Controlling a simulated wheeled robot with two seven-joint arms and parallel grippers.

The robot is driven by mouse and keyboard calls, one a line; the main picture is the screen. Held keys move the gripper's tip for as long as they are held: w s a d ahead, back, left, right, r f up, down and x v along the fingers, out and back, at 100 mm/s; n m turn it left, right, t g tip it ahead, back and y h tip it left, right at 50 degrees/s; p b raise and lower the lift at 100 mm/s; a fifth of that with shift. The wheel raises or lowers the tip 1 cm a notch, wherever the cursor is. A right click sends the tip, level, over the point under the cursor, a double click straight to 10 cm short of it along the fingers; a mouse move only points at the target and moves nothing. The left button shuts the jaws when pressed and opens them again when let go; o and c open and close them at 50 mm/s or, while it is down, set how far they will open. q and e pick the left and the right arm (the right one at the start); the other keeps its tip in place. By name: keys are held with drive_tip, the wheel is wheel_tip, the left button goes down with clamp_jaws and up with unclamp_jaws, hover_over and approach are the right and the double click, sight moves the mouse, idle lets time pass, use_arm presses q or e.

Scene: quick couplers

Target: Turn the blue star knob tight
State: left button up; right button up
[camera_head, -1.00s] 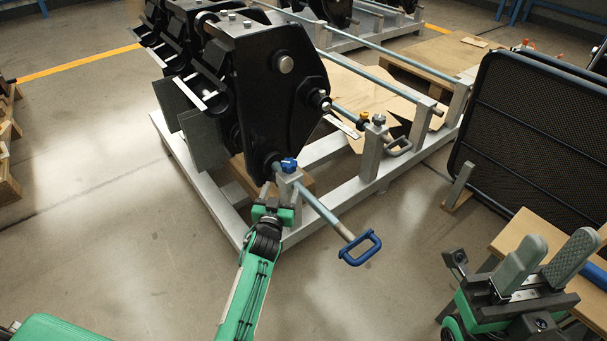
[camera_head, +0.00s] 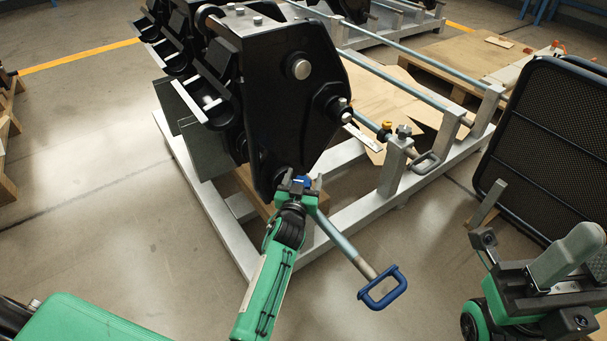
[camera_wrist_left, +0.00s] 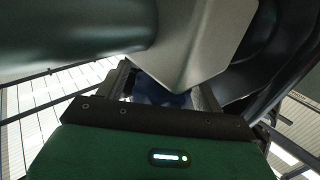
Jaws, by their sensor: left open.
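The blue star knob (camera_head: 303,181) sits on a post of the grey frame, beside the black coupler plate (camera_head: 285,90), and is partly covered by my left gripper (camera_head: 298,187). In the left wrist view the knob (camera_wrist_left: 165,97) is a dim blue shape between the open fingers, close to them. Whether the fingers touch it cannot be told. A steel rod with a blue loop handle (camera_head: 382,288) slants down to the right from the knob's post. My right gripper (camera_head: 588,245) is at the right edge, partly cut off, its fingers apart and empty, far from the knob.
The grey steel frame (camera_head: 345,213) runs from lower left to upper right. A second post with a grey knob (camera_head: 403,131) and a grey loop handle (camera_head: 426,162) stands behind. A dark mesh panel (camera_head: 550,140) is at the right.

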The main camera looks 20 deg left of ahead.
use_arm(q)
drive_tip(key=c, duration=1)
drive_tip(key=shift+r, duration=0.1)
